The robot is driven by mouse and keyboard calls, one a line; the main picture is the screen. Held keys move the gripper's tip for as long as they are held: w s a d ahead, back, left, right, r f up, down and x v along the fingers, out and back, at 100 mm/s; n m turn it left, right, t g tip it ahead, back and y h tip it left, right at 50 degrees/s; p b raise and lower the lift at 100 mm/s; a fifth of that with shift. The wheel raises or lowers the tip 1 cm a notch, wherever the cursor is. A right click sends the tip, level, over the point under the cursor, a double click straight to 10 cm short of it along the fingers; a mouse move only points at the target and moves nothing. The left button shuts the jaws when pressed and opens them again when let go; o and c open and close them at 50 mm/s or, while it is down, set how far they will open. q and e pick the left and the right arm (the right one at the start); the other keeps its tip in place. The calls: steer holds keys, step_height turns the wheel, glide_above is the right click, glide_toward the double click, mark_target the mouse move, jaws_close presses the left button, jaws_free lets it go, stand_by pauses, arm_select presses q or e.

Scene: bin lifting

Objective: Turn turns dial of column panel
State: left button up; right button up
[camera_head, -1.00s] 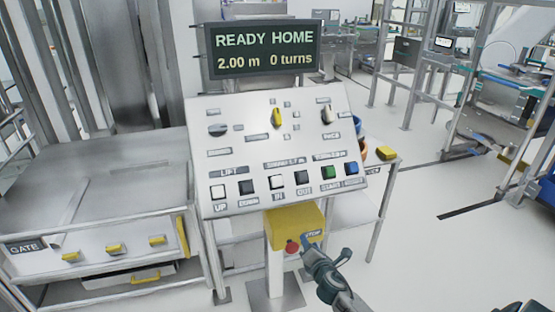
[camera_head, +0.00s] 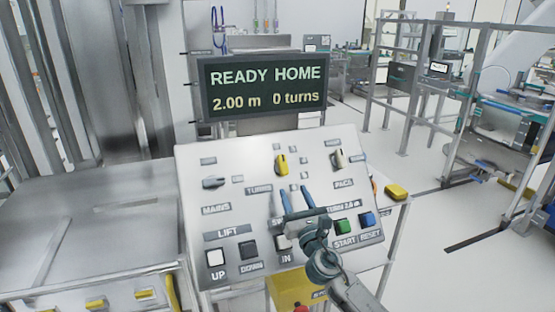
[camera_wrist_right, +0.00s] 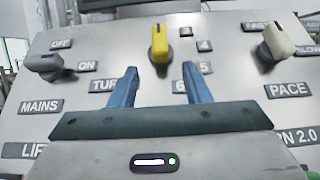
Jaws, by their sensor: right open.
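The turns dial is a yellow knob (camera_head: 282,165) at the upper middle of the sloped white column panel (camera_head: 205,268). It also shows at the top centre of the right wrist view (camera_wrist_right: 160,45), with number labels to its right. My right gripper (camera_head: 296,190) is open and empty over the middle of the panel. Its two blue fingers point toward the dial, which sits just beyond and between the fingertips in the right wrist view (camera_wrist_right: 158,76). I see no contact. The gripper hides part of the panel's lower button row. My left gripper is not in view.
A grey MAINS knob (camera_head: 213,182) is left of the dial and a pale PACE knob (camera_head: 339,158) right. Several push buttons line the panel's lower part. A display (camera_head: 262,86) above reads READY HOME, 2.00 m, 0 turns. A yellow stop box (camera_head: 284,289) is below.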

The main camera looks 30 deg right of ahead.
mark_target(286, 170)
steer(key=w+r+p, duration=0.1)
steer(key=w, duration=0.1)
steer(key=w+d+r, duration=0.1)
steer(key=r, duration=0.1)
steer(key=shift+w+p, duration=0.35)
steer(key=x, duration=0.3)
steer(key=shift+w+f+p, duration=0.2)
steer(key=shift+w+p, duration=0.05)
steer(key=shift+p, duration=0.1)
steer(key=shift+x, duration=0.9)
steer(key=shift+w+d, duration=0.1)
steer(key=shift+w, duration=0.2)
steer(key=shift+c, duration=0.4)
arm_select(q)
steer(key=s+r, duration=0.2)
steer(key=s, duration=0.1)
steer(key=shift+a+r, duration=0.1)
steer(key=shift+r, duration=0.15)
arm_select(e)
jaws_close()
